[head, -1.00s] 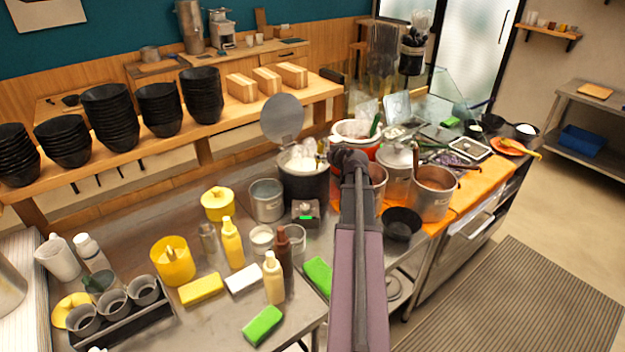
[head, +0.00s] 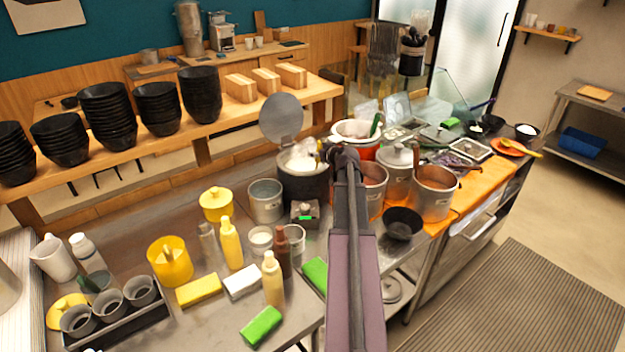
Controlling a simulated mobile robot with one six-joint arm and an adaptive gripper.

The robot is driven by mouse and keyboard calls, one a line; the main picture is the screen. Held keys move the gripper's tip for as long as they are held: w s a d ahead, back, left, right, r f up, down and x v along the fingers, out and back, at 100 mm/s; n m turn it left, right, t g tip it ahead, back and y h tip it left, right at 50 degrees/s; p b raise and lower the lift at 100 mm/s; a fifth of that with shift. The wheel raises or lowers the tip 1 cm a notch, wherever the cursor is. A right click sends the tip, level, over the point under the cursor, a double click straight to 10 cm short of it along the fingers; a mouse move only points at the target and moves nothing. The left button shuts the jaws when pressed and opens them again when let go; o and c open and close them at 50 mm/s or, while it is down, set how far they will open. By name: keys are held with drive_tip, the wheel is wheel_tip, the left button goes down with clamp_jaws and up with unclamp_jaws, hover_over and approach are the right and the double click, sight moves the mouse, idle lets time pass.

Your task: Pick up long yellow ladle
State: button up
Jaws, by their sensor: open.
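A long yellow handle (head: 529,149), which looks like the ladle's, lies across an orange plate at the far right end of the counter. Its bowl end is hard to make out. My arm rises from the bottom centre, and its dark far end (head: 345,158) is in front of the pots, well left of the yellow handle. My gripper's fingers do not show; they are hidden beyond the arm's end.
Metal pots (head: 435,192), a rice cooker (head: 303,178) with its lid up and a black bowl (head: 403,223) stand around the arm's end. Yellow bottles (head: 231,243) and green sponges (head: 261,326) are at left. A striped mat (head: 515,305) covers clear floor at right.

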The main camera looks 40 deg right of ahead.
clamp_jaws()
drive_tip(key=shift+r, duration=0.15)
idle(0.4)
wheel_tip(320, 180, up, 10)
drive_tip(key=p, duration=1)
idle(0.5)
